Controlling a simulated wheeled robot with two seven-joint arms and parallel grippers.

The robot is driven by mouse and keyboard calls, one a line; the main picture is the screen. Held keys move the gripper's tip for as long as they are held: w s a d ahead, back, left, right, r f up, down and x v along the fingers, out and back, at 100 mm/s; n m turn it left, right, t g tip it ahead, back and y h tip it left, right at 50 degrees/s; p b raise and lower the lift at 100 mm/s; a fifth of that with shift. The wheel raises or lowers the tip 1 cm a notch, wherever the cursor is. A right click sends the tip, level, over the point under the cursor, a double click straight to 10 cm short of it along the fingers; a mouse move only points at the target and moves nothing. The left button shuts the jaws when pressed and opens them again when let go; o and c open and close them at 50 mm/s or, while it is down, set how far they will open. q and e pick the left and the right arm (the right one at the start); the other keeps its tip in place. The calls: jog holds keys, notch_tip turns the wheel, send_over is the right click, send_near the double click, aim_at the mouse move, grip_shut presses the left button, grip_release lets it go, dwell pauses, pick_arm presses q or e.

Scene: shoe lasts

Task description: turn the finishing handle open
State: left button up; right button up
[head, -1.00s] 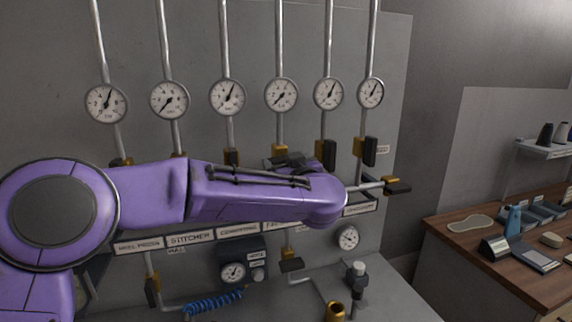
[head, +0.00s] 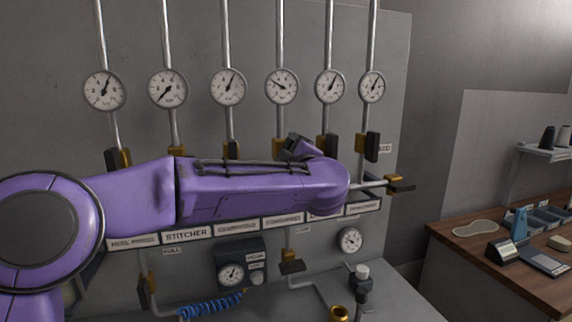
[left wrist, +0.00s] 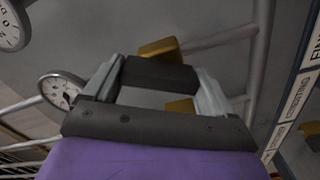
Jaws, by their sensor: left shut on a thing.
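The finishing handle is a dark lever on a brass valve on the fourth pipe from the left; my arm hides it in the head view. In the left wrist view the dark handle (left wrist: 160,74) lies between both fingers of my left gripper (left wrist: 162,82), beside the brass valve body (left wrist: 158,48). The gripper is shut on it. In the head view only dark parts of the left gripper (head: 297,148) show above my purple forearm. The gauge (head: 281,87) above that pipe has its needle pointing up and left. My right gripper is not in view.
Neighbouring black handles (head: 329,145) and (head: 372,146) stand close on the right. A label strip (head: 237,226) runs below the arm. A side valve (head: 396,185) sticks out right. A regulator box (head: 241,264) and blue coiled hose (head: 211,305) sit below. A wooden bench (head: 500,250) is right.

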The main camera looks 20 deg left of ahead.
pick_arm(q)
jog(key=n+b, duration=0.2)
jog(key=n, duration=0.2)
jog(key=shift+a+b, duration=0.1)
jog(key=shift+b, duration=0.3)
jog(key=shift+r+n+b, duration=0.25)
jog(key=shift+n+b, duration=0.3)
jog(key=shift+n, duration=0.35)
jog(key=shift+r, duration=0.15)
jog(key=o, duration=0.8)
jog(key=shift+o, duration=0.2)
jog(key=shift+w+f, duration=0.25)
jog(key=shift+s+f, duration=0.1)
jog(key=b+v, duration=0.3)
jog(key=v, duration=0.7)
jog(key=shift+s+b, duration=0.2)
jog(key=shift+b, duration=0.2)
